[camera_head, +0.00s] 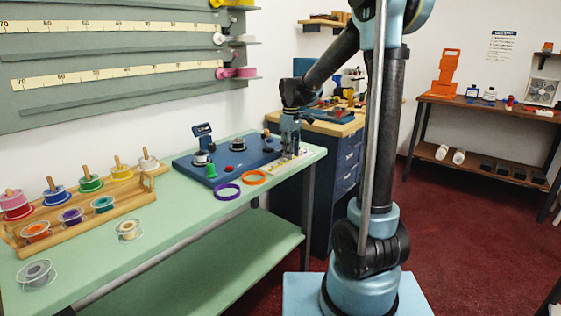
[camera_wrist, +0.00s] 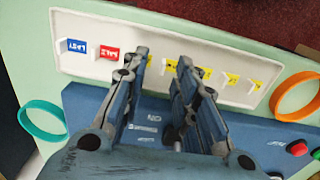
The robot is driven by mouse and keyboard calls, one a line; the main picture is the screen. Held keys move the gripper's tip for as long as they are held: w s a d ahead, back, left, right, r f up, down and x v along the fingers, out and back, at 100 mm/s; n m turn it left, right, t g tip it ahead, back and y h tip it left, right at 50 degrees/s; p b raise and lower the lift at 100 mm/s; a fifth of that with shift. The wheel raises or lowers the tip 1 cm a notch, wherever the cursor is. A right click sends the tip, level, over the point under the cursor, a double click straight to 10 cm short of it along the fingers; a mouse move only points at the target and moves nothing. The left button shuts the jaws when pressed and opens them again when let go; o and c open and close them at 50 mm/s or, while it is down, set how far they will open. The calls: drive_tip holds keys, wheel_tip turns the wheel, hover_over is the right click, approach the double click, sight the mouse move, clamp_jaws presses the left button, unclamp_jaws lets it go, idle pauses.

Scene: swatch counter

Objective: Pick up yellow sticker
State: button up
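A white label strip (camera_wrist: 85,28) lies along the edge of the counter in the wrist view. It bears several small yellow stickers (camera_wrist: 231,79), with a red sticker (camera_wrist: 109,53) and a blue sticker (camera_wrist: 76,46) to their left. My gripper (camera_wrist: 161,63) points down over the strip, its two fingers apart with nothing seen held between them. The fingers partly hide the yellow stickers in the middle of the row. In the head view my gripper (camera_head: 290,150) is at the right end of the blue mat, and it hides much of the strip.
The blue mat (camera_head: 222,160) holds a scale, a spool and small knobs. A purple ring (camera_head: 227,192) and an orange ring (camera_head: 254,178) lie in front of it. A teal ring (camera_wrist: 42,121) shows in the wrist view. A wooden spool rack (camera_head: 90,222) stands left.

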drive_tip(key=shift+f, duration=0.45)
clamp_jaws()
drive_tip(key=shift+r, duration=0.1)
